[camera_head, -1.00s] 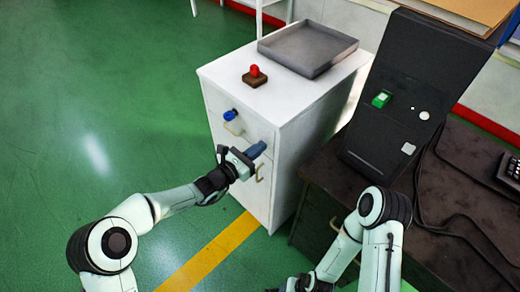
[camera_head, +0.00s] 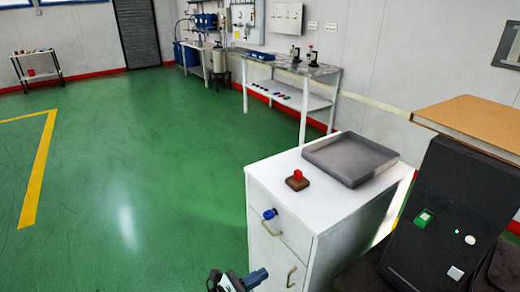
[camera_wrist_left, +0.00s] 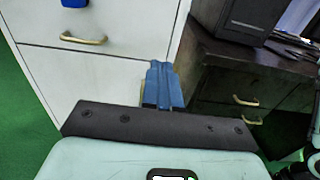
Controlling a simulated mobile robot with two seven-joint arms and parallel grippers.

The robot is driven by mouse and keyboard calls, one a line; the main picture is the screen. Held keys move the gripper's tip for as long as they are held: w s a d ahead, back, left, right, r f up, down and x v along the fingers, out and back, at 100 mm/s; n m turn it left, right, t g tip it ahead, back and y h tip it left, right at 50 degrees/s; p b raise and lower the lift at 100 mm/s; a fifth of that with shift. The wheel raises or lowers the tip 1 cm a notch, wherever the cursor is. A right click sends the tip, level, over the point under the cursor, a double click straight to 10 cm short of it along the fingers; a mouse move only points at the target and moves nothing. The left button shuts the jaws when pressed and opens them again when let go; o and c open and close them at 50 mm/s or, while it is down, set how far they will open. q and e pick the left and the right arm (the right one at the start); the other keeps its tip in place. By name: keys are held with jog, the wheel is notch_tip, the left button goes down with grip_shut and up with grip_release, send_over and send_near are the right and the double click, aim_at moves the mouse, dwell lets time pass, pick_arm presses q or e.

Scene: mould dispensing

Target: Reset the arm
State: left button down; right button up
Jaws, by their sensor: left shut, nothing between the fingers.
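My left gripper (camera_head: 240,281) shows at the bottom edge of the head view, in front of the white cabinet (camera_head: 263,190). In the left wrist view its blue fingers (camera_wrist_left: 164,86) are together, with nothing seen between them. They point toward the cabinet's front, near its right edge. Most of my left arm is out of the head view. My right gripper is not in view.
A grey tray (camera_head: 350,181) and a red button on a brown base (camera_head: 297,180) are on the cabinet top. A black machine with a green switch (camera_head: 424,219) stands at right. Open green floor (camera_head: 150,170) lies left. A workbench (camera_head: 333,73) stands behind.

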pick_arm(q)
jog(key=s+a+f+m+g+y+p, duration=0.3)
jog(key=s+f+m+g+y+p, duration=0.45)
jog(key=s+f, duration=1)
jog(key=s+a+m+g+y+p, duration=0.1)
jog(key=s+a+m+y+p, duration=0.1)
jog(key=s+m, duration=0.4)
jog(key=s+a+m+g+y+p, duration=0.2)
jog(key=s+a+m+p, duration=0.3)
jog(key=s, duration=0.5)
jog(key=shift+s+a+f+m, duration=0.15)
jog(key=shift+a+f+m, duration=0.2)
jog(key=shift+a+m, duration=0.75)
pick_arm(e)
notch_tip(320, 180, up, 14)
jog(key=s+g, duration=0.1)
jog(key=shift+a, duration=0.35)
